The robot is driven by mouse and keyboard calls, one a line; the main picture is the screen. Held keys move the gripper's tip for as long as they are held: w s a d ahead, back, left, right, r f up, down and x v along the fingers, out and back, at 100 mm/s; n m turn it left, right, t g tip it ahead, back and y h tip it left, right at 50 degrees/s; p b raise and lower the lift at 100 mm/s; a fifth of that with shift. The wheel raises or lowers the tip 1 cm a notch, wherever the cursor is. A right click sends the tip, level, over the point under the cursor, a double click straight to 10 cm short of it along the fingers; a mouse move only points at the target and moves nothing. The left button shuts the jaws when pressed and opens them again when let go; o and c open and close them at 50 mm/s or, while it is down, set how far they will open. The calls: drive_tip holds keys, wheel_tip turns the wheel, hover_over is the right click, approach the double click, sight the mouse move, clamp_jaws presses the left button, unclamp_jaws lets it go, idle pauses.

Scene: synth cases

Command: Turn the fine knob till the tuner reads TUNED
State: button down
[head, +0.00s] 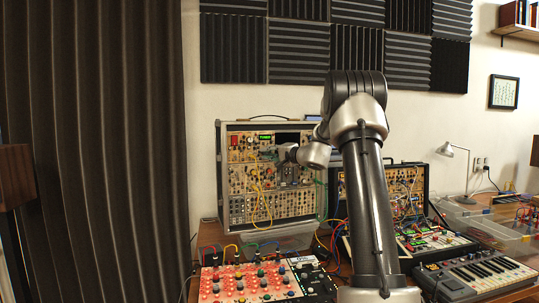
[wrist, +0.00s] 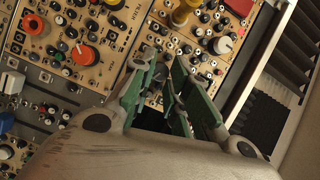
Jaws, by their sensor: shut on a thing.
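My gripper (wrist: 163,84) is at the synth panel (wrist: 105,70), its green-sided fingers closed around a small knob. The fingers mostly hide this knob, and I cannot read its label or tell which way it points. In the head view my gripper (head: 286,152) meets the upper right part of the upright synth case (head: 262,218). A small green lit display (head: 265,137), which looks like the tuner, sits near the top of that case, left of my gripper. Its reading is too small to make out.
A red-lit mixer (head: 240,287) and a keyboard (head: 475,272) stand in front.

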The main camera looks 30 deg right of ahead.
drive_tip(key=shift+d, duration=0.1)
drive_tip(key=c, duration=1.3)
unclamp_jaws()
drive_tip(key=shift+c, duration=0.2)
drive_tip(key=shift+s, duration=0.1)
drive_tip(key=v, duration=1.1)
drive_tip(key=shift+s, duration=0.4)
drive_tip(key=shift+d, duration=0.1)
